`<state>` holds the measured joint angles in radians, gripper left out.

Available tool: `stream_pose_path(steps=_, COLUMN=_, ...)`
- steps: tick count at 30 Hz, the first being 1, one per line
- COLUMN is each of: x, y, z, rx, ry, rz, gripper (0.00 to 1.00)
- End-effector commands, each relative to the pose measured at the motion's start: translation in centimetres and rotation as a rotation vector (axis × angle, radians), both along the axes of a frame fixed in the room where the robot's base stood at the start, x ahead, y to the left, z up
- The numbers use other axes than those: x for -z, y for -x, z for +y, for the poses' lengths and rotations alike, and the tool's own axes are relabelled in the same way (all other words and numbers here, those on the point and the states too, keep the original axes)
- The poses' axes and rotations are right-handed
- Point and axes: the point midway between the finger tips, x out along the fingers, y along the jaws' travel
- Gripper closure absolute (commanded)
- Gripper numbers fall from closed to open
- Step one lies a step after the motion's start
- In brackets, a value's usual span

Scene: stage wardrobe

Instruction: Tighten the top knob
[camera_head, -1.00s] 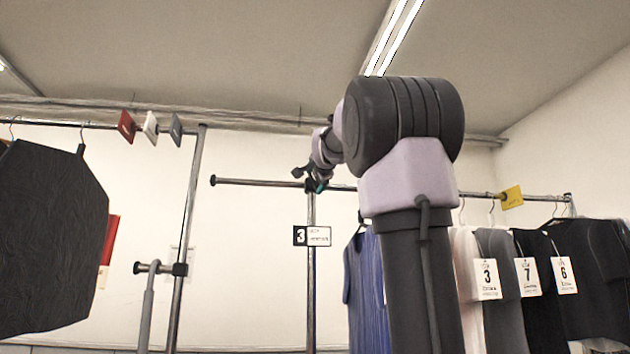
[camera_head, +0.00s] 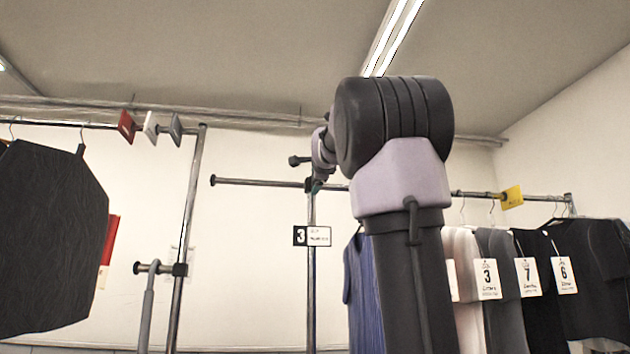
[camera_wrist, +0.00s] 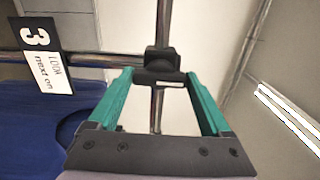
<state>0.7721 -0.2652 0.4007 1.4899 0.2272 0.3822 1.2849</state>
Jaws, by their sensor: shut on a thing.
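The top knob (camera_wrist: 160,77) is a dark piece on the front of the black clamp (camera_wrist: 162,60), where the rail crosses the top of the post. It sits between the tips of my gripper's green fingers (camera_wrist: 161,78) in the wrist view, and the fingers are shut on it. In the head view my gripper (camera_head: 316,187) is at the rail and post joint, small and partly hidden by my wrist. The knob itself cannot be made out there. Whether it is tight cannot be told.
A number 3 sign (camera_head: 312,236) hangs on the post just below the joint. A blue garment (camera_head: 364,290) and several tagged clothes hang to the right. Another stand with a lower clamp (camera_head: 179,269) and a dark garment (camera_head: 50,240) are at left.

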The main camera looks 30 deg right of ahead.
Motion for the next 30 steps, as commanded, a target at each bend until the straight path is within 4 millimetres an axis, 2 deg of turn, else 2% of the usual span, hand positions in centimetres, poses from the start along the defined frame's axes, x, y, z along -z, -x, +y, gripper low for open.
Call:
stream_pose_path(steps=7, x=0.2, y=0.0, z=0.0, rx=0.000, ry=-0.005, rz=0.004, gripper=0.73)
stream_pose_path(steps=8, x=0.2, y=0.0, z=0.0, rx=0.000, ry=-0.005, rz=0.004, gripper=0.06)
stream_pose_path(steps=9, x=0.2, y=0.0, z=0.0, rx=0.000, ry=-0.005, rz=0.004, gripper=0.00)
stream_pose_path(steps=16, x=0.1, y=0.1, z=0.0, rx=0.000, ry=-0.002, rz=0.002, gripper=0.00)
stream_pose_path(steps=20, x=0.0, y=1.0, z=0.3, rx=0.000, ry=-0.001, rz=0.001, gripper=0.00)
stream_pose_path(steps=30, x=0.0, y=7.4, z=2.2, rx=-0.001, ry=-0.002, rz=-0.001, gripper=0.00)
